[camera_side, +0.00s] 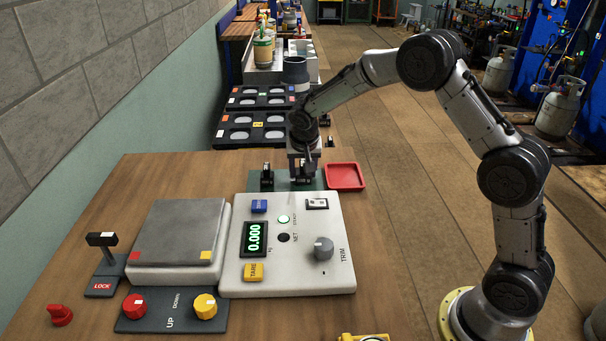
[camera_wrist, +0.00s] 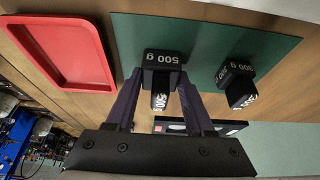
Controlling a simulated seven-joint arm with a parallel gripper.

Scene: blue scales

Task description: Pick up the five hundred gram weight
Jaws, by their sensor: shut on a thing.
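The other weight (camera_wrist: 236,83) stands apart to the right, on the mat (camera_wrist: 205,45). In the side view, my gripper (camera_side: 303,163) points down over the mat (camera_side: 284,182) at the table's far edge, and the free weight (camera_side: 267,174) is to its left. I cannot tell whether the held weight touches the mat.
A red tray (camera_side: 345,177) lies right of the mat. The control box (camera_side: 298,275), its display at 0.000, stands nearer the camera. The scale's grey plate (camera_side: 182,230) is empty. A LOCK lever (camera_side: 103,255) and UP/DOWN knobs (camera_side: 168,308) are at the front left.

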